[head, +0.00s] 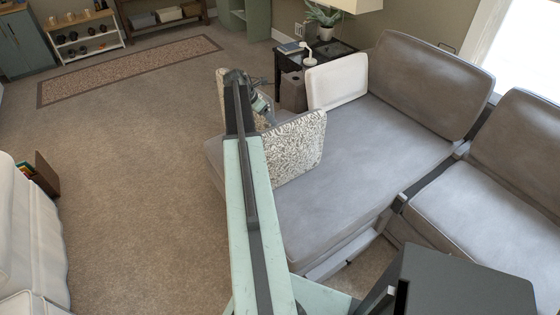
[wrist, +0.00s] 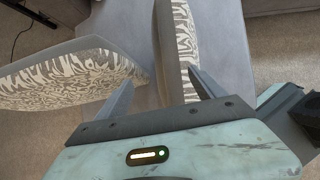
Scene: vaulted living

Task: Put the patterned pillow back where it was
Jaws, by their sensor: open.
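Two patterned pillows with a grey leaf-like print stand at the near-left end of the grey sofa (head: 350,165). The larger visible one (head: 298,152) leans upright on the seat; the other (head: 222,88) is mostly hidden behind my arm. My gripper (head: 266,112) is open between or beside them. In the wrist view, one patterned pillow (wrist: 180,40) is seen edge-on between the fingers of my gripper (wrist: 163,76), with the right finger close to its patterned face; contact is unclear. Another patterned pillow (wrist: 75,72) lies left, partly behind the left finger.
A white pillow (head: 337,80) stands at the sofa's far end, by a black side table (head: 318,55) holding a plant and a cup. Grey back cushions (head: 430,80) line the right. Open carpet (head: 140,170) lies left, with a white seat (head: 30,240) at the left edge.

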